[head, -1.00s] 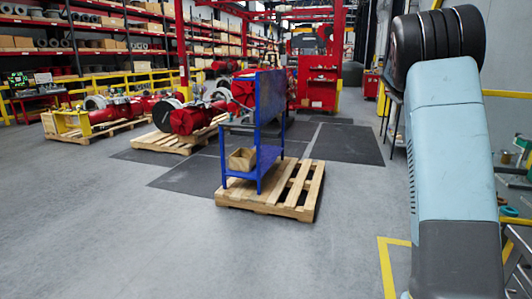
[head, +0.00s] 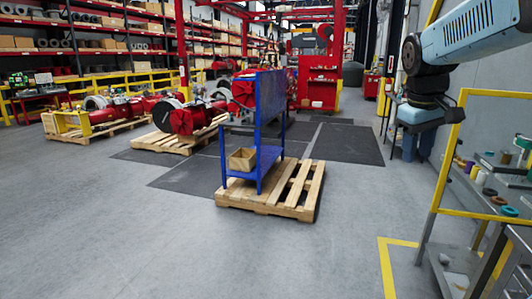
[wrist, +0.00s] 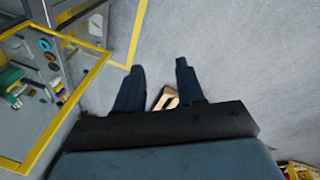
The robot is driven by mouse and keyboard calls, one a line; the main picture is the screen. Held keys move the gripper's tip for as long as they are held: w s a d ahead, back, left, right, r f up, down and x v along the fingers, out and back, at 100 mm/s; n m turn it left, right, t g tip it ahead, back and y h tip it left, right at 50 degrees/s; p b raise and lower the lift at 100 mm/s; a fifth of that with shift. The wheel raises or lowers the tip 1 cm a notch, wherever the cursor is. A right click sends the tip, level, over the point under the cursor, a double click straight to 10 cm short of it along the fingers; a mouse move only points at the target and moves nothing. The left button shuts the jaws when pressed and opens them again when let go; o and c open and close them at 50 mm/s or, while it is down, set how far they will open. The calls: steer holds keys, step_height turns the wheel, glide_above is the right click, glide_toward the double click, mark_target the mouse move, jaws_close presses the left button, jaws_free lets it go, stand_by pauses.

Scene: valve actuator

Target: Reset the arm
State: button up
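In the head view my arm (head: 475,32) comes in from the upper right edge and bends down at a black joint (head: 412,55). Grey floor shows through the gap. A tan piece (wrist: 165,98) shows low between the fingers; I cannot tell what it is or how far off it lies.
A steel bench (head: 490,190) with small parts and a yellow rail stands at the right, near my arm. A blue shelf unit (head: 270,110) stands on a wooden pallet (head: 305,195) ahead. Red valve actuators (head: 185,120) lie on pallets further left. The near left floor is clear.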

steer(key=s+a+f+m+t+y, duration=0.2)
steer(key=s+a+f, duration=0.4)
steer(key=s+a, duration=0.4)
steer(key=s+t, duration=0.1)
steer(key=s, duration=0.3)
steer(key=shift+a+m+t, duration=0.3)
steer(key=shift+a+m, duration=0.05)
steer(key=shift+m, duration=0.05)
